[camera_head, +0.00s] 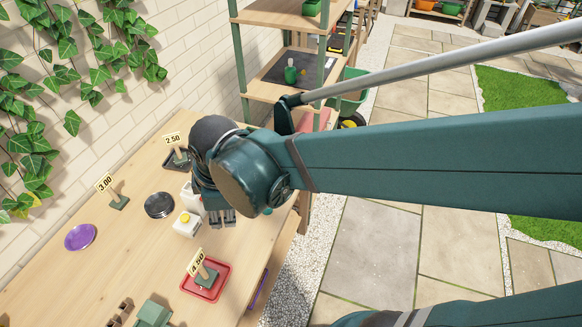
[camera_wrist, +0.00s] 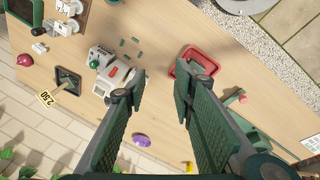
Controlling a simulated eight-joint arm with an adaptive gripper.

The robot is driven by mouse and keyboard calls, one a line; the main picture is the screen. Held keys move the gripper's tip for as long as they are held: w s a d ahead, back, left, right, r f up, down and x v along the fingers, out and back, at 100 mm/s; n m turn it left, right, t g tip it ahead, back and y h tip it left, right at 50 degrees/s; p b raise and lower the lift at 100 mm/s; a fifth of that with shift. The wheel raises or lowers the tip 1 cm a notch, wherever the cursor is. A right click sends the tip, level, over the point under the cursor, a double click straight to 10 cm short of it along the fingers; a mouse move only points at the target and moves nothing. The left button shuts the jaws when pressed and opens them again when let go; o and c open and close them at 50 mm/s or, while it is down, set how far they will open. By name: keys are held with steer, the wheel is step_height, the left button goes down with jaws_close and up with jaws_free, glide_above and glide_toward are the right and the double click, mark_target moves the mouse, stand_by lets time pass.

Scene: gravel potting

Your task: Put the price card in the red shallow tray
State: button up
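The red shallow tray (camera_head: 222,290) lies near the table's front edge in the head view. A price card marked 4.50 (camera_head: 196,264) stands on a green base inside it, slightly tilted. A 3.00 card (camera_head: 105,183) stands on the bare table towards the wall. A 2.50 card (camera_head: 173,139) stands in a black tray (camera_head: 178,165) at the back; it also shows in the wrist view (camera_wrist: 45,97).
A dark round dish (camera_head: 159,205) and a purple dish (camera_head: 80,237) lie towards the wall. A green block-like object (camera_head: 153,314) is at the near edge. Shelves (camera_head: 282,90) stand beyond the table. Bare wood lies between the dishes and red tray.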

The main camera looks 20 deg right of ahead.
steer(key=s+d+r+m+t, duration=0.1)
steer(key=d+r+m+t, duration=0.1)
steer(key=d+r+m, duration=0.2)
steer(key=s+d+r+m+t+h, duration=0.1)
steer(key=d+r+m, duration=0.3)
steer(key=d+m, duration=0.7)
steer(key=d+t, duration=0.1)
steer(key=d, duration=0.2)
steer(key=shift+s+d+r+t, duration=0.2)
steer(key=shift+d+t, duration=0.1)
steer(key=shift+d, duration=0.1)
